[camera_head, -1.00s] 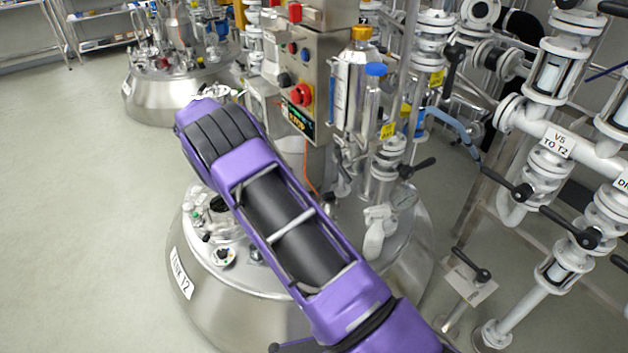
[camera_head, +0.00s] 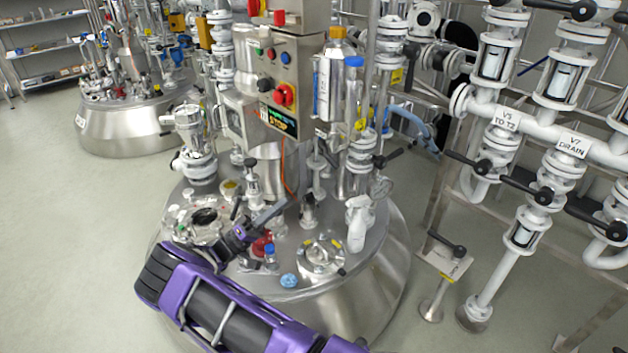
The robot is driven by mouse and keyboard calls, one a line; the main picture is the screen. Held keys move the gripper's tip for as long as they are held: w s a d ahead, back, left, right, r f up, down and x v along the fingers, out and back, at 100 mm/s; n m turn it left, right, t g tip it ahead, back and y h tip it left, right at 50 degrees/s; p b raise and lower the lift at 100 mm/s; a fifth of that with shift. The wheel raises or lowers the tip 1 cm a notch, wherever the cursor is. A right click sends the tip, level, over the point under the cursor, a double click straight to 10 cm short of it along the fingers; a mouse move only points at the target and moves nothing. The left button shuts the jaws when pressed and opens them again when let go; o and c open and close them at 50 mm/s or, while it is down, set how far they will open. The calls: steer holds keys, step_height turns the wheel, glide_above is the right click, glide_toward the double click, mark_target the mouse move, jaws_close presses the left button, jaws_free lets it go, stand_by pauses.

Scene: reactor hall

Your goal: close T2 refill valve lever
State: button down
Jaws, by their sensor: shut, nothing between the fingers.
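The steel tank (camera_head: 375,270) stands in the middle with fittings on its lid. My gripper (camera_head: 282,205) is over the lid, in front of the control column, with its fingers together and nothing held. A black lever (camera_head: 392,157) sits on the valve of the white pipe behind the lid, pointing up and right; my gripper is left of it and apart from it. Pipework at right carries a label "V5 TO T2" (camera_head: 506,119), with a black lever (camera_head: 466,160) below left of it. No label reading refill is legible. My purple arm covers the tank's front left.
A steel control box (camera_head: 280,80) with a red stop button stands behind the lid. Another tank (camera_head: 125,130) is at far left. Floor at left is clear.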

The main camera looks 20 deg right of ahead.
steer(key=p+x, duration=0.2)
steer(key=x, duration=1.2)
steer(key=shift+t, duration=0.3)
steer(key=shift+r, duration=0.1)
steer(key=n+t, duration=0.1)
steer(key=n, duration=0.1)
steer(key=r+n+t+p, duration=0.1)
steer(key=n+t, duration=0.1)
steer(key=s+r+n+t+p, duration=0.1)
steer(key=n, duration=0.1)
steer(key=shift+d+n+t, duration=0.2)
steer(key=shift+n+t, duration=0.1)
